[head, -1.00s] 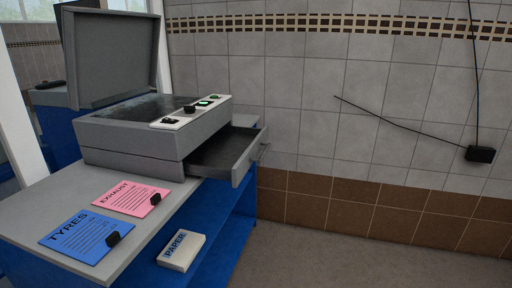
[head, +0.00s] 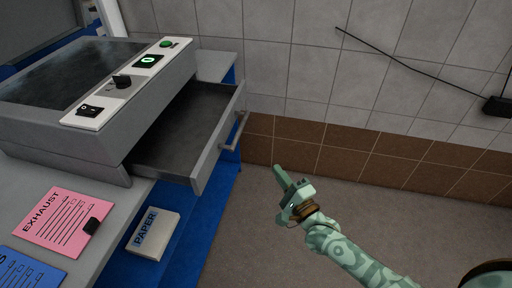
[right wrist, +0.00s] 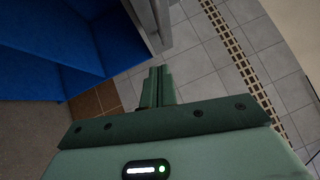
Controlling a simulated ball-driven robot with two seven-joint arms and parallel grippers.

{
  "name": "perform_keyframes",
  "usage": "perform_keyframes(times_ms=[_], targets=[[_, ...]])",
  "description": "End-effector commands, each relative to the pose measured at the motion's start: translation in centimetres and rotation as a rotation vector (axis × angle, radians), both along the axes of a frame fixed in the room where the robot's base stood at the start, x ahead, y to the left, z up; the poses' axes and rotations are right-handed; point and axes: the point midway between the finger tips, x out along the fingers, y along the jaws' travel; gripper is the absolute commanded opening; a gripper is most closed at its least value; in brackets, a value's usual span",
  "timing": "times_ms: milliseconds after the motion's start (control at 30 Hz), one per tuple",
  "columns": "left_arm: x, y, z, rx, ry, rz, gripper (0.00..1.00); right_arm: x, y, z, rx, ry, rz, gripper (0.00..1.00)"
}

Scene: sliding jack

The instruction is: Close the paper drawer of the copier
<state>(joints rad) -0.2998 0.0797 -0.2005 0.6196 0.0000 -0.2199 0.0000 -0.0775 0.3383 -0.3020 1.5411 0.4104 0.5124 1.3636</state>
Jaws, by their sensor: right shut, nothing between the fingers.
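The grey copier (head: 75,140) stands on a bench at the left in the head view. Its paper drawer (head: 175,140) is pulled out to the right and looks empty. The drawer's front panel has a bar handle (head: 236,130). My right gripper (head: 279,172) is shut and empty, to the right of the drawer front and apart from it. In the right wrist view its closed fingers (right wrist: 157,88) point towards the wall, with a grey edge (right wrist: 150,25) beyond them, possibly the drawer front or bench. My left gripper is not in view.
A pink EXHAUST sheet (head: 63,220) and a blue TYRES sheet (head: 25,270) lie on the bench top. A PAPER pack (head: 152,234) sits on the blue shelf below. The tiled wall (head: 330,60) is behind.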

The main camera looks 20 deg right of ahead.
Motion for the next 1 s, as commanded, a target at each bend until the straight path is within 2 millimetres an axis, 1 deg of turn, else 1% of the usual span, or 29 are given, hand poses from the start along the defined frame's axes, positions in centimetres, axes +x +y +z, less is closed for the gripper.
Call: perform_keyframes(times_ms=[33, 167, 500, 567, 600, 800, 1000], targets=[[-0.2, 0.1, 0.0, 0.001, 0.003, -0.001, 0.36, 0.3, 0.1, 0.5, 0.017, -0.009, 0.002, 0.0], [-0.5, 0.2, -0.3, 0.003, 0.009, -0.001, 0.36, 1.9, 0.4, 0.8, 0.024, -0.012, 0.003, 0.0], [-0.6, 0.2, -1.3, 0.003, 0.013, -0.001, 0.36, 8.9, 1.6, 1.9, 0.02, -0.01, 0.002, 0.0], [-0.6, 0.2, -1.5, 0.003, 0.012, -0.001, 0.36, 10.0, 1.8, 2.2, 0.018, -0.01, 0.002, 0.0], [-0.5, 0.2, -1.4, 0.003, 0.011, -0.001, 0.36, 10.2, 2.5, 2.3, 0.02, -0.008, 0.003, 0.0], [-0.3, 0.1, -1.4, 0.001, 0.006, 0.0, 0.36, 11.5, 4.4, 3.0, 0.019, -0.008, 0.002, 0.0], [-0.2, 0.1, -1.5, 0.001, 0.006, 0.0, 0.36, 11.8, 4.9, 3.2, 0.017, -0.007, 0.002, 0.0]])
